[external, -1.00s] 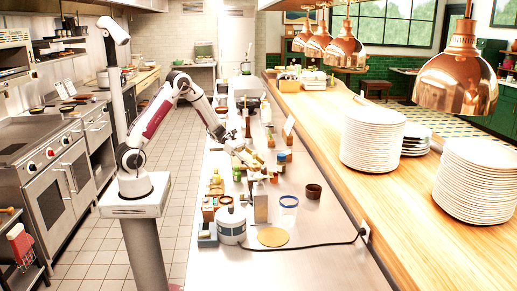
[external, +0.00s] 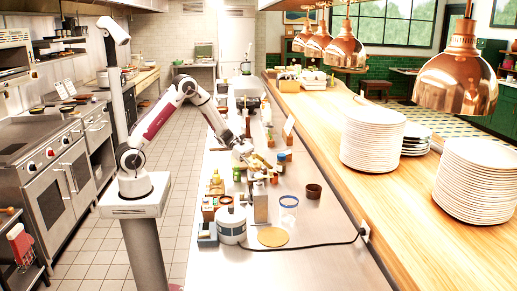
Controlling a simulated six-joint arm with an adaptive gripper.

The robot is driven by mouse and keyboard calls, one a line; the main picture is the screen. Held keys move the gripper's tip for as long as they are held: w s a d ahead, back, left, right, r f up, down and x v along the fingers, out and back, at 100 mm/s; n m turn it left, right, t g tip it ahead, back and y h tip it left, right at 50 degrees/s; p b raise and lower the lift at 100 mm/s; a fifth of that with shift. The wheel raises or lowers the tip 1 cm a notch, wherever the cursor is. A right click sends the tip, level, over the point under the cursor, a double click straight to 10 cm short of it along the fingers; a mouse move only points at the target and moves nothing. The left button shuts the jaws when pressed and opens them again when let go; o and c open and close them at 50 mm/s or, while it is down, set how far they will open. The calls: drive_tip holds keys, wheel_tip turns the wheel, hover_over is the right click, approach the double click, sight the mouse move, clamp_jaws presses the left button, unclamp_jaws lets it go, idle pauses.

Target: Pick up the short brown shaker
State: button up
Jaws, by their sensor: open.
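My gripper (external: 260,162) is small in the external view, over the cluster of bottles and jars in the middle of the steel counter (external: 325,245). It points down and to the right, and its jaws are open. I cannot pick out the short brown shaker for sure among the small containers at and below the gripper. Several of them overlap there, and the gripper covers part of the group. Whether the jaws are around any item or touching one cannot be told at this size.
A tall brown mill (external: 248,128) stands behind the gripper. A dark brown cup (external: 314,191), a blue-rimmed clear container (external: 289,203), a white pot (external: 231,228) and a round tan mat (external: 273,237) are nearer the camera. A black cord crosses the counter. Plate stacks (external: 371,140) stand right.

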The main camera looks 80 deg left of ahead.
drive_tip(key=shift+c, duration=0.3)
drive_tip(key=c, duration=1.1)
drive_tip(key=shift+r, duration=0.15)
drive_tip(key=shift+r, duration=4.85)
